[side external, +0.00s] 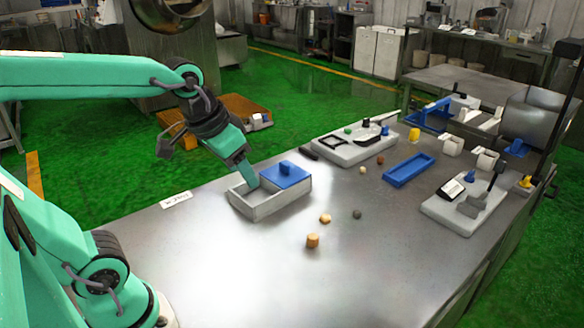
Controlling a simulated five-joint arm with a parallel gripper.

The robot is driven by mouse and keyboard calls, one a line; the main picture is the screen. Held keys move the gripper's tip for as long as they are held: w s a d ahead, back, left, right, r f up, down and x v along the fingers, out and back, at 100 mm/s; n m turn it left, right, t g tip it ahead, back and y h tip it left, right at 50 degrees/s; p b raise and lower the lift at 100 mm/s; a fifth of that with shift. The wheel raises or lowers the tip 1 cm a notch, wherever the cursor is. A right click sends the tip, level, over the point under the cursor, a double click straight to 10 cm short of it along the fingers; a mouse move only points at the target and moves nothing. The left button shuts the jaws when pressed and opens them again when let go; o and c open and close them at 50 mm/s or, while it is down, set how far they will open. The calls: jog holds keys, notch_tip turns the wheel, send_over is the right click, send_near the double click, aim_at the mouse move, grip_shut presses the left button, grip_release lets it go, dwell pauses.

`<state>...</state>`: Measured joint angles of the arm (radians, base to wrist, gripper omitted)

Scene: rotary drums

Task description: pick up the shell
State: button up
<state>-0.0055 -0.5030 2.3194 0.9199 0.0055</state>
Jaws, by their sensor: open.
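Several small pieces lie on the metal table, and I cannot tell for sure which is the shell. A small pale tan piece (325,218) near the middle of the table could be it. A tan cylinder-like piece (313,240) lies just in front of it, and a dark grey piece (357,214) lies to its right. My gripper (247,181) points down into the open left part of a grey box (268,210), left of these pieces and apart from them. It is open. Its fingertips are partly hidden, and I see nothing held.
A blue lid with a knob (287,175) covers the box's right part. Behind are a blue tray (409,170), a grey tray with parts (352,146) and, at right, another tray (465,210). The table's front is clear.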

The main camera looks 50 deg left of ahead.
jog(key=w+g, duration=0.1)
jog(key=w, duration=0.6)
jog(key=g, duration=0.4)
send_over(325, 216)
notch_tip(325, 216, down, 18)
jog(key=shift+s+d+r, duration=0.15)
jog(key=shift+r, duration=0.1)
jog(key=shift+f, duration=0.3)
jog(key=shift+f, duration=0.1)
jog(key=shift+f, duration=3.8)
jog(key=c, duration=1)
jog(key=shift+c, duration=0.2)
